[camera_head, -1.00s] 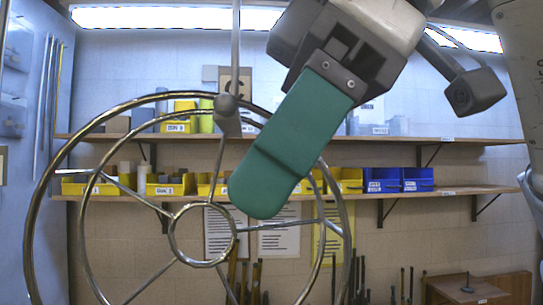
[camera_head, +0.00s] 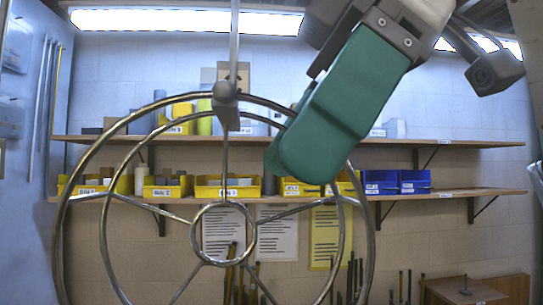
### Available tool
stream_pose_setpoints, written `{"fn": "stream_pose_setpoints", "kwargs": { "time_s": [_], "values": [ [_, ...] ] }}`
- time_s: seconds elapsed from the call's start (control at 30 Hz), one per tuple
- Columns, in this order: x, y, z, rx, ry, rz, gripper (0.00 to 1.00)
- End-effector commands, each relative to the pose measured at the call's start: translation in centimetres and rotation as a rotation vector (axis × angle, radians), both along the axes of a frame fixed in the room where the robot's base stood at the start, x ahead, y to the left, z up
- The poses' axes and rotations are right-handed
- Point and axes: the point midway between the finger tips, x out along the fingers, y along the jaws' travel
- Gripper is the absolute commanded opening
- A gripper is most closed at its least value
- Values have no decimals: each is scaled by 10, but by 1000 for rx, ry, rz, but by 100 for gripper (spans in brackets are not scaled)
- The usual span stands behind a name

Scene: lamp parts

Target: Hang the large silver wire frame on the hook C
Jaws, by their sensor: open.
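The large silver wire frame (camera_head: 64,235), with outer and inner rings, spokes and a small centre ring, stands in the front of the view. Its top lies at the grey hook (camera_head: 226,95) at the end of a hanging rod, and it appears to hang there; the exact contact is hard to see. The hook's letter is not legible now. My gripper (camera_head: 290,160), with green fingers, is open at the upper right of the frame. The fingers overlap the rings in the picture and hide part of them; whether they touch is unclear. The frame's bottom is out of view.
Wall shelves behind hold yellow bins (camera_head: 228,188), blue bins (camera_head: 396,182) and cylinders. Paper sheets (camera_head: 277,232) hang below. A brown wooden cabinet (camera_head: 470,292) stands at the lower right. Room to the right of the frame is clear.

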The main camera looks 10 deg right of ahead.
Motion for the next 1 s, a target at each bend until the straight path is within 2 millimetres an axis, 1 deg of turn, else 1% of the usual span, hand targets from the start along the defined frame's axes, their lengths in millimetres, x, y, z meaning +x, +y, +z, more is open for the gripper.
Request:
{"fn": "stream_pose_setpoints", "kwargs": {
  "time_s": [0.03, 0.2, 0.3, 0.4, 0.5, 0.6, 0.87, 0.93, 1.0],
  "values": [
    [0, -12, -3, 4, 0, -5, 86],
    [-1, -51, -2, 1, 0, -7, 86],
    [-2, -70, -1, 1, 1, -8, 86],
    [-3, -84, -1, 0, 0, -6, 86],
    [-3, -94, 0, 1, 1, -4, 86],
    [-3, -100, 0, 1, 0, -2, 86],
    [-4, -102, 0, 1, -1, -1, 86],
    [1, -103, -3, 14, 2, -5, 86],
    [11, -106, -11, 44, 3, -20, 86]
  ]
}}
